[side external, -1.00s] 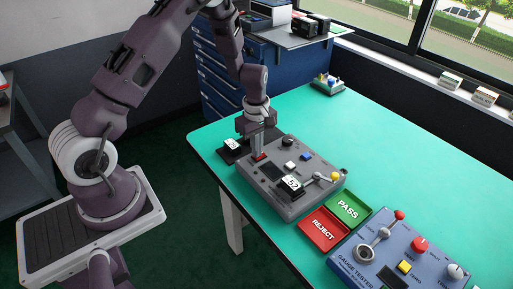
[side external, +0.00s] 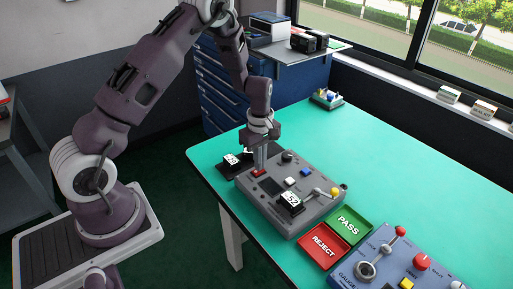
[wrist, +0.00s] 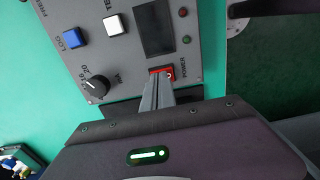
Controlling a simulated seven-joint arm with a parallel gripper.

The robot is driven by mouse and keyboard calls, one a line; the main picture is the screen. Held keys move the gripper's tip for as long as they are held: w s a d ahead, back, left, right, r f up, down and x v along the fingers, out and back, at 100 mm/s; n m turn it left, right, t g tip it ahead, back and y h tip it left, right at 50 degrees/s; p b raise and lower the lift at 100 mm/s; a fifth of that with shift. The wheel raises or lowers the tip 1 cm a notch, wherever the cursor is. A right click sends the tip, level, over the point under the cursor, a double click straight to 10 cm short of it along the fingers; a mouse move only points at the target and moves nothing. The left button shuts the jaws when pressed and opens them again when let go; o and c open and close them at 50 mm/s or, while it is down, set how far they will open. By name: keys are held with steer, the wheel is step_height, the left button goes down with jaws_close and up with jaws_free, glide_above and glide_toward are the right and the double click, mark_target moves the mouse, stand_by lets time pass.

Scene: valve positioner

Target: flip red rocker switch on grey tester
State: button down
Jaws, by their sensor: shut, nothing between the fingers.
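The grey tester (side external: 325,208) sits on the green table, with its panel facing up. The red rocker switch (side external: 259,173) is at its upper left corner. In the wrist view the switch (wrist: 154,70) is beside the POWER label, partly covered by the fingertips. My gripper (side external: 261,164) points down over the switch with its fingers shut and empty. In the wrist view my gripper's fingertips (wrist: 160,80) lie at the switch's near edge; I cannot tell whether they touch it.
The grey tester also carries a dark screen (wrist: 154,27), a black knob (wrist: 94,87), a white button (wrist: 114,24), a blue button (wrist: 72,38) and a yellow-tipped lever (side external: 334,191). Green PASS (side external: 362,214) and red REJECT (side external: 340,250) trays and a blue gauge tester (side external: 375,246) stand nearby.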

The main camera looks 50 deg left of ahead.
step_height(320, 180, up, 13)
steer(key=s, duration=0.1)
steer(key=shift+s+r, duration=0.15)
steer(key=shift+r, duration=0.05)
steer(key=shift+a, duration=0.1)
steer(key=s+d+r+m+t, duration=0.2)
steer(key=s+d+r+m, duration=0.35)
steer(key=r, duration=0.55)
steer(key=s+d+r+m+t, duration=0.1)
steer(key=s+d+r+m, duration=0.2)
steer(key=s, duration=0.4)
steer(key=s+d+r+m+t, duration=0.2)
steer(key=s+r+m, duration=0.1)
steer(key=s+m, duration=0.35)
steer(key=n+g, duration=0.3)
steer(key=n, duration=1.2)
glide_above(255, 172)
step_height(255, 172, down, 17)
steer(key=f, duration=0.4)
steer(key=w+f, duration=0.1)
steer(key=f, duration=0.4)
steer(key=w+f, duration=0.1)
steer(key=f, duration=0.3)
steer(key=shift+f, duration=0.4)
